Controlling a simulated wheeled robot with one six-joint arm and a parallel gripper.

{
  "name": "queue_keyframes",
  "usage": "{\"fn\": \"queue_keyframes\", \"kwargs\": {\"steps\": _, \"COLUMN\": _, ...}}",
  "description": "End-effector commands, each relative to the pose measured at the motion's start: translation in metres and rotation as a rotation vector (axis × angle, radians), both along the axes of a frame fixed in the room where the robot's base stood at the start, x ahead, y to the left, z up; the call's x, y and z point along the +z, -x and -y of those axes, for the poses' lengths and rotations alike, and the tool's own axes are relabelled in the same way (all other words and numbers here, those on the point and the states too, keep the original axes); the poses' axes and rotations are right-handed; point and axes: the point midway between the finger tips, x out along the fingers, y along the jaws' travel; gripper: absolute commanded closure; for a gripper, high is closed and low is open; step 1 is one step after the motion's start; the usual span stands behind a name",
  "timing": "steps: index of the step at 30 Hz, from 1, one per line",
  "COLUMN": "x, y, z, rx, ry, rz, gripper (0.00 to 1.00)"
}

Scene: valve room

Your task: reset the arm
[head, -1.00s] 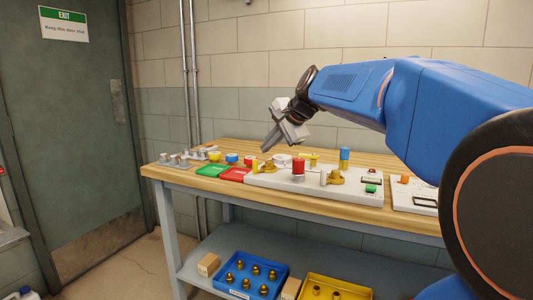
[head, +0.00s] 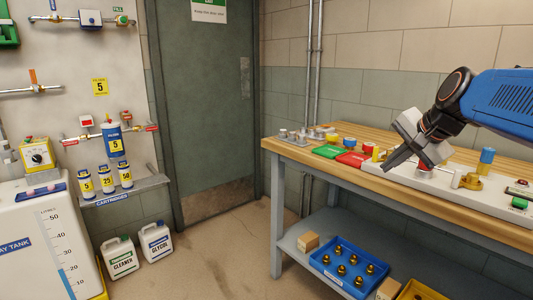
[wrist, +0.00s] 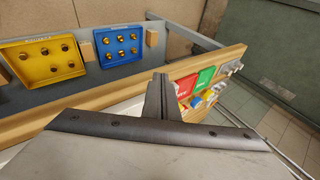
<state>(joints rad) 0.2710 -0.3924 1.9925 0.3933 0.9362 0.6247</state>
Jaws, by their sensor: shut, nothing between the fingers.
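My gripper (head: 390,163) is at the right in the head view, above the workbench (head: 307,155). Its fingers are shut with nothing between them and point down and to the left. In the wrist view the closed fingers (wrist: 162,82) show at the middle, with the bench edge behind them. In the head view the gripper hides part of the white panel (head: 385,180) on the bench. A red knob or cap (head: 425,174) shows just below the gripper.
Green (head: 327,151) and red (head: 353,159) trays lie on the bench. A blue tray (head: 325,272) of brass fittings stands on the lower shelf. A wall panel with cartridges (head: 107,178), a tank (head: 50,240) and two jugs (head: 155,242) are at the left. Floor before the door is clear.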

Motion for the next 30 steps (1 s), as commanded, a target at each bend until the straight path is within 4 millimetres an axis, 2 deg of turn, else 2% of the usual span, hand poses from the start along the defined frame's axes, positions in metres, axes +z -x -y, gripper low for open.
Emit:
{"fn": "queue_keyframes", "kwargs": {"steps": 1, "x": -0.017, "y": 0.022, "z": -0.012, "rx": 0.062, "ry": 0.054, "rz": -0.015, "gripper": 1.0}}
{"fn": "queue_keyframes", "kwargs": {"steps": 6, "x": -0.076, "y": 0.089, "z": -0.036, "rx": 0.286, "ry": 0.248, "rz": -0.065, "gripper": 1.0}}
{"fn": "queue_keyframes", "kwargs": {"steps": 12, "x": -0.148, "y": 0.166, "z": -0.049, "rx": 0.56, "ry": 0.465, "rz": -0.12, "gripper": 1.0}}
{"fn": "queue_keyframes", "kwargs": {"steps": 15, "x": -0.179, "y": 0.197, "z": -0.05, "rx": 0.681, "ry": 0.555, "rz": -0.141, "gripper": 1.0}}
{"fn": "queue_keyframes", "kwargs": {"steps": 18, "x": -0.203, "y": 0.22, "z": -0.05, "rx": 0.773, "ry": 0.622, "rz": -0.157, "gripper": 1.0}}
{"fn": "queue_keyframes", "kwargs": {"steps": 21, "x": -0.217, "y": 0.233, "z": -0.048, "rx": 0.83, "ry": 0.663, "rz": -0.167, "gripper": 1.0}}
{"fn": "queue_keyframes", "kwargs": {"steps": 24, "x": -0.223, "y": 0.239, "z": -0.047, "rx": 0.855, "ry": 0.682, "rz": -0.172, "gripper": 1.0}}
{"fn": "queue_keyframes", "kwargs": {"steps": 30, "x": -0.224, "y": 0.239, "z": -0.047, "rx": 0.858, "ry": 0.684, "rz": -0.173, "gripper": 1.0}}
